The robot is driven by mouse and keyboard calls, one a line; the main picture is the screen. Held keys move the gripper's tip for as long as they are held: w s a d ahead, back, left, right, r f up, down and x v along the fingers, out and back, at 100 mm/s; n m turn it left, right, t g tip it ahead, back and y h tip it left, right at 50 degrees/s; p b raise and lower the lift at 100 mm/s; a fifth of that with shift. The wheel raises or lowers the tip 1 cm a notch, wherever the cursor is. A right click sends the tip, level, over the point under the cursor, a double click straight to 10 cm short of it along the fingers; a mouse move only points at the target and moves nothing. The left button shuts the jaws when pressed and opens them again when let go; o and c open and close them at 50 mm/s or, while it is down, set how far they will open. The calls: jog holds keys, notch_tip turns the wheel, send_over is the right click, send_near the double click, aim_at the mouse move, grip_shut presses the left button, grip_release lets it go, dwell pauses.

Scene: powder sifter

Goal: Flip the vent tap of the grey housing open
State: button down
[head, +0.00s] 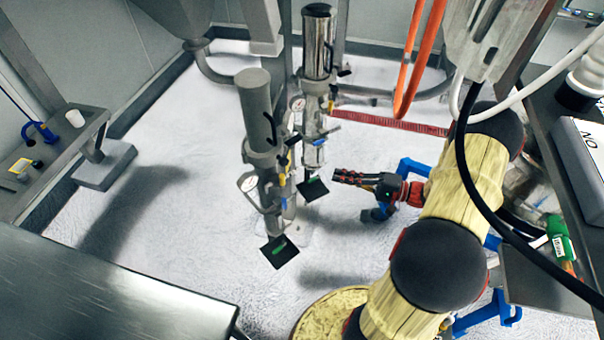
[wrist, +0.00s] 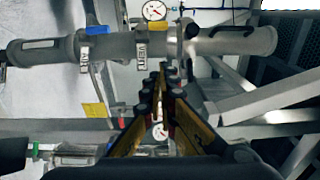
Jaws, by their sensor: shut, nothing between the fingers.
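The grey housing (head: 257,108) is an upright matte cylinder left of centre in the head view. Small yellow (head: 282,180) and blue (head: 284,203) handles sit on its lower fittings. In the wrist view a grey cylinder (wrist: 115,47) lies across the top, with a tag reading VENT (wrist: 142,54). I cannot tell which handle is the vent tap or its position. My gripper (head: 336,177) points left, to the right of the housing's lower fittings and apart from them. In the wrist view its fingers (wrist: 163,72) are together and empty, with the tips just below the cylinder.
A shiny steel housing (head: 317,48) stands behind the grey one, with its own gauge and handles. Orange hoses (head: 411,60) hang at the upper right. A metal table (head: 110,295) fills the lower left. White floor lies open left of the housings.

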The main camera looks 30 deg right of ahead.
aim_at(282, 180)
jog(key=s+a+p+x, duration=0.1)
jog(key=s+a+x, duration=0.1)
jog(key=x, duration=1)
jog(key=shift+w+a, duration=0.25)
jog(key=shift+a, duration=0.2)
jog(key=shift+a+r+n+g+h+b, duration=0.2)
jog(key=shift+a+r+n+g+b, duration=0.1)
jog(key=shift+n, duration=0.25)
jog(key=shift+a+r+n+g+h+b, duration=0.2)
jog(key=shift+n+b, duration=0.1)
jog(key=shift+n, duration=0.25)
jog(key=s+a+n+g+h+b, duration=0.1)
jog(key=a+n+h+b, duration=0.6)
jog(key=b, duration=1.7)
jog(key=shift+s+a+f+n+h+b, duration=0.3)
jog(key=shift+f+n+h, duration=0.1)
jog(key=shift+n+h, duration=0.75)
jog(key=shift+h, duration=0.25)
